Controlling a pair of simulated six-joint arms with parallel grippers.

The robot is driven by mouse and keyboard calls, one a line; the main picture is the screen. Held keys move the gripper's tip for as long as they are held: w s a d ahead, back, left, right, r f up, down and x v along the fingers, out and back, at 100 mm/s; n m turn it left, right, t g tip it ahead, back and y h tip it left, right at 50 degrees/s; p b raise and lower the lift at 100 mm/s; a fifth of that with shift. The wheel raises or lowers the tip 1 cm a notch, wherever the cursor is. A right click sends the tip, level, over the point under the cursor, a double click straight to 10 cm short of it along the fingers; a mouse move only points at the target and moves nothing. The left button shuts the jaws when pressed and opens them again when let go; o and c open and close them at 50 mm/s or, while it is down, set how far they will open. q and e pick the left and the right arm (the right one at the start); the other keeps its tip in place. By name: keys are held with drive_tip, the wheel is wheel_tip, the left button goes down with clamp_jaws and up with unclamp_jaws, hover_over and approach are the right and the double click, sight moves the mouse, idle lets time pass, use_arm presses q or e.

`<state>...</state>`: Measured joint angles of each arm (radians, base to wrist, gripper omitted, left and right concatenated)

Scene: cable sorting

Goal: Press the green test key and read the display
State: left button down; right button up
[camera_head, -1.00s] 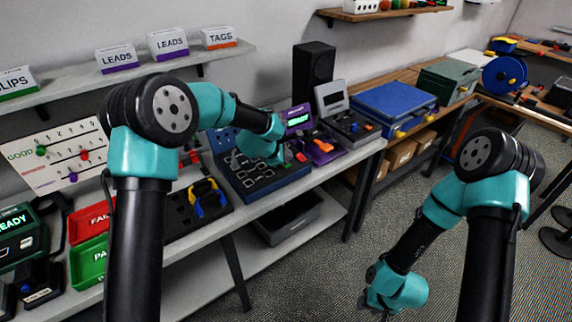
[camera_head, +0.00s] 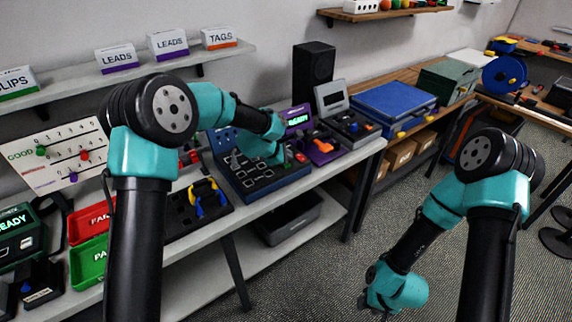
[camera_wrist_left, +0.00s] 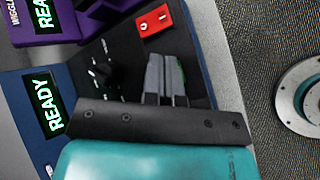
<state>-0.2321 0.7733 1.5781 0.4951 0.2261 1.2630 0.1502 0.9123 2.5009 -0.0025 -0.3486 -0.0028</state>
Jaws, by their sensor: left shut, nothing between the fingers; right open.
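A blue tester (camera_head: 262,192) with a black top stands on the bench. In the left wrist view its display (camera_wrist_left: 41,104) reads READY in green letters. My left gripper (camera_wrist_left: 167,75) is shut and empty, its fingertips over the tester's black panel. A thin sliver of green, likely the green test key (camera_wrist_left: 182,100), shows beside the fingers; the rest is hidden under them. I cannot tell whether it is pressed. A red switch (camera_wrist_left: 152,20) and a black knob (camera_wrist_left: 105,75) sit nearby. My right gripper (camera_head: 372,304) is open, low over the floor, away from the bench.
A purple device (camera_head: 320,148) with its own READY display stands right beside the tester. A black tray (camera_head: 222,217) with yellow and blue leads lies to the left. Red (camera_head: 88,221) and green (camera_head: 90,262) bins stand further left.

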use_arm(q)
drive_tip(key=shift+f, duration=0.1)
idle(0.7)
drive_tip(key=shift+f, duration=0.3)
drive_tip(key=shift+f, duration=0.4)
idle(0.8)
drive_tip(key=shift+r, duration=0.8)
drive_tip(key=shift+r, duration=2.55)
drive_tip(key=shift+f, duration=0.1)
